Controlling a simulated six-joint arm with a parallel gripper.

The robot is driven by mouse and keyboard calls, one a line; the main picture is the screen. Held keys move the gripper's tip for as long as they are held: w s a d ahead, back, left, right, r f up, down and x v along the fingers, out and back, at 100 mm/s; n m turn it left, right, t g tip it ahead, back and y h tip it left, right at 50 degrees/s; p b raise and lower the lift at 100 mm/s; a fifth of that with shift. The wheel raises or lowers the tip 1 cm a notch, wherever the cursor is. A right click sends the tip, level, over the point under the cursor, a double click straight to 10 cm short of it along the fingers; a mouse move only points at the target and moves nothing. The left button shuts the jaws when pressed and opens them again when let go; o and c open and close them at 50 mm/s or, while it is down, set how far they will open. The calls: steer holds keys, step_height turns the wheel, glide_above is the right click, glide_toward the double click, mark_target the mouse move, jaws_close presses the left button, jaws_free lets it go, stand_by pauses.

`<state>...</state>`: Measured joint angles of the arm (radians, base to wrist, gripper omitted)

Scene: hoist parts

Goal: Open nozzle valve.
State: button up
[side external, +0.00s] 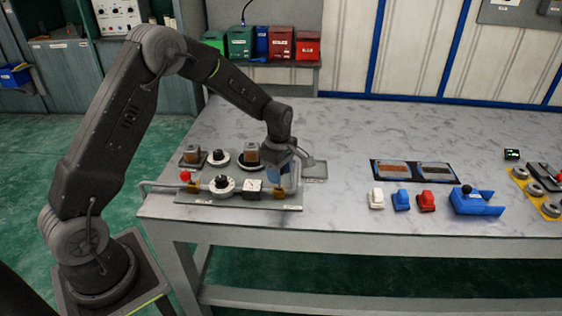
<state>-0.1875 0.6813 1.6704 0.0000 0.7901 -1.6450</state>
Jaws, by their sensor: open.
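The valve assembly (230,204) is a grey plate with a pipe along it at the left end of the table. On it are a red ball knob (185,176), a white round dial with a dark knob (222,184), a small white box (252,187) and brass-coloured blocks. I cannot tell which part is the nozzle valve. My gripper (290,160) is open and points down over the right end of the plate. A bluish cylinder (288,178) shows just under it. Its fingertips are small and partly hidden, so I cannot tell whether they touch anything.
Behind the plate stand brown-topped parts (250,152) and another dark knob (219,157). To the right lie a dark tray (414,179), white, blue and red blocks (426,201), a blue clamp-like part (474,202) and a yellow plate (519,174).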

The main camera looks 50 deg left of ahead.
steer(key=shift+s+d+f, duration=0.25)
steer(key=shift+s+d, duration=0.5)
steer(key=shift+d, duration=0.05)
steer(key=shift+o, duration=0.6)
steer(key=shift+r, duration=0.1)
step_height(320, 180, up, 8)
steer(key=shift+w+a, duration=0.15)
steer(key=shift+a, duration=0.05)
stand_by(0.3)
